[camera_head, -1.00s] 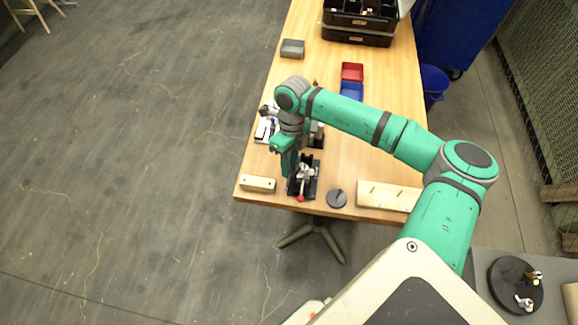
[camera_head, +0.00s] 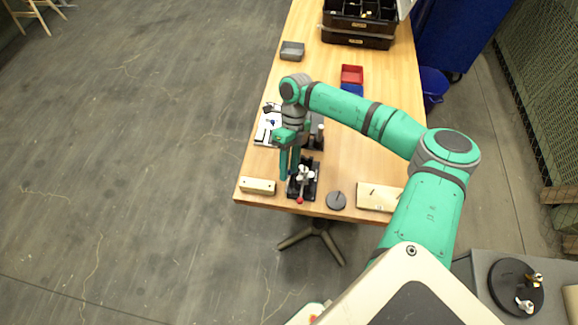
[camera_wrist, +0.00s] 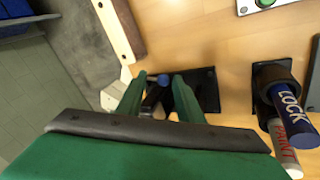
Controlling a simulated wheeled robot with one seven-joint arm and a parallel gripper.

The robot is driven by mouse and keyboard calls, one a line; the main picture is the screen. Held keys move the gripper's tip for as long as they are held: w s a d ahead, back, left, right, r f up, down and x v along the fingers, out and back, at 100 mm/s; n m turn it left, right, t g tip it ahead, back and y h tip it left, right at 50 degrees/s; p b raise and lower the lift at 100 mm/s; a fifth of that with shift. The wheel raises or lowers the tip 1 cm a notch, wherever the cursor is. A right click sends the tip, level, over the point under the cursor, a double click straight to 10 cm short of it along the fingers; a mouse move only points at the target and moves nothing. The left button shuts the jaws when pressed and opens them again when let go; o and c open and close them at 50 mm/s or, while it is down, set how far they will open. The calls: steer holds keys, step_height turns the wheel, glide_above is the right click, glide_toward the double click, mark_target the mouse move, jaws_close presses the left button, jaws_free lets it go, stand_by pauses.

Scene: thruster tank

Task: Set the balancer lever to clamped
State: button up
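A small black-based fixture (camera_head: 312,184) with pale metal parts and a red-tipped lever (camera_head: 300,199) stands near the table's front edge in the head view. I take it for the balancer; I cannot read its setting. My gripper (camera_head: 290,177) points down at its left side, fingers apart. In the wrist view my gripper's green fingers (camera_wrist: 166,82) are also apart. A dark part with a blue tip (camera_wrist: 164,80) shows between them, in front of a black plate (camera_wrist: 207,92). I cannot tell whether either finger touches it. The palm hides the area below.
A cream block (camera_head: 257,186) lies left of the fixture, with a dark disc (camera_head: 336,200) and a pale board (camera_head: 377,197) to its right. Blue LOCK (camera_wrist: 289,108) and white PAINT (camera_wrist: 285,145) cylinders stand close by in the wrist view. Bins (camera_head: 352,75) are farther back.

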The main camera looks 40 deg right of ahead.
steer(key=shift+s, duration=0.1)
stand_by(0.4)
steer(key=shift+r, duration=0.1)
steer(key=shift+s+a+r+t+h, duration=0.35)
steer(key=shift+a+r+t+h, duration=0.15)
steer(key=shift+t+h, duration=0.4)
steer(key=shift+s+a+r+t+h, duration=0.45)
steer(key=shift+t+h, duration=0.25)
steer(key=shift+h, duration=0.3)
steer(key=shift+w+r, duration=0.1)
steer(key=shift+r, duration=0.25)
step_height(320, 180, up, 11)
steer(key=w+a+r+n+y, duration=0.1)
steer(key=w+a+y, duration=0.1)
steer(key=a, duration=0.7)
steer(key=w+a+r+n+t+y, duration=0.1)
steer(key=a+y, duration=0.3)
steer(key=a, duration=0.5)
steer(key=w+a+r+n+t+y, duration=0.1)
steer(key=w+a+r+y, duration=0.1)
steer(key=a, duration=0.8)
steer(key=shift+w+r+y, duration=0.4)
steer(key=shift+w+r, duration=0.05)
steer(key=shift+w, duration=0.3)
